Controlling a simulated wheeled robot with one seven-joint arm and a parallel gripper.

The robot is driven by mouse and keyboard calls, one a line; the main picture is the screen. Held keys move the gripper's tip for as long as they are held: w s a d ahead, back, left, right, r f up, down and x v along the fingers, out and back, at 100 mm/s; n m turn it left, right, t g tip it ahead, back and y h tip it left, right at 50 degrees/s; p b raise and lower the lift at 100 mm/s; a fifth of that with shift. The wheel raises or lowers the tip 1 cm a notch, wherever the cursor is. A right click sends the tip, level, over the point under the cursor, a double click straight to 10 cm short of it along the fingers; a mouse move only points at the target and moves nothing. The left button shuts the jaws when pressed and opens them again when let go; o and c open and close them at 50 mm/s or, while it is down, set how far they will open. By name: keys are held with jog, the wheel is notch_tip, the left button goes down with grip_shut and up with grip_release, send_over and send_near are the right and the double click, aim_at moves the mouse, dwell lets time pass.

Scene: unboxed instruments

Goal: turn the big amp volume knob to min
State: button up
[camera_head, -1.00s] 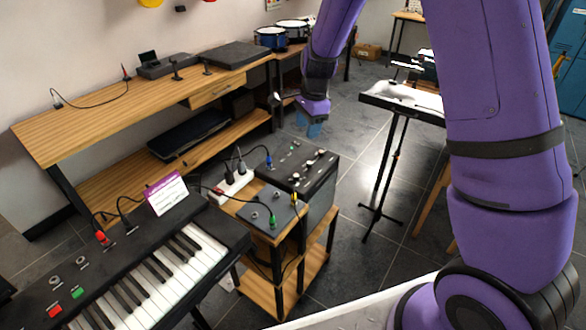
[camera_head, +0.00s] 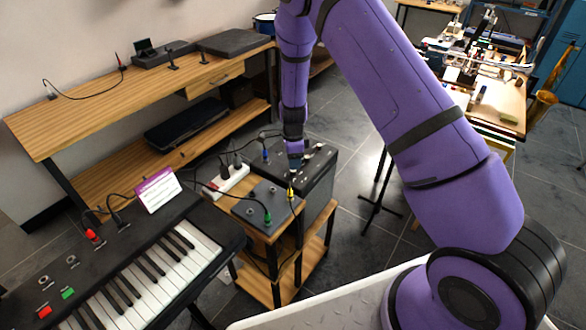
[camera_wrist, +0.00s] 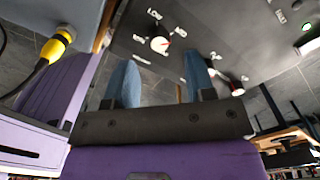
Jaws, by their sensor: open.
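The black amp (camera_head: 321,187) stands on the wooden stand, with its control panel on top. A second knob (camera_wrist: 237,88) shows beyond the right finger. In the head view my gripper (camera_head: 295,158) is above the amp's panel and hides part of it.
A grey pedal box (camera_head: 262,207) with green and yellow plugs lies beside the amp. A white power strip (camera_head: 230,180) is behind it. A yellow-collared plug (camera_wrist: 55,45) with its cable is left of my gripper. The keyboard (camera_head: 150,265) stands at front left.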

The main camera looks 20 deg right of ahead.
aim_at(293, 172)
jog(key=shift+f, duration=2.35)
jog(key=c, duration=0.9)
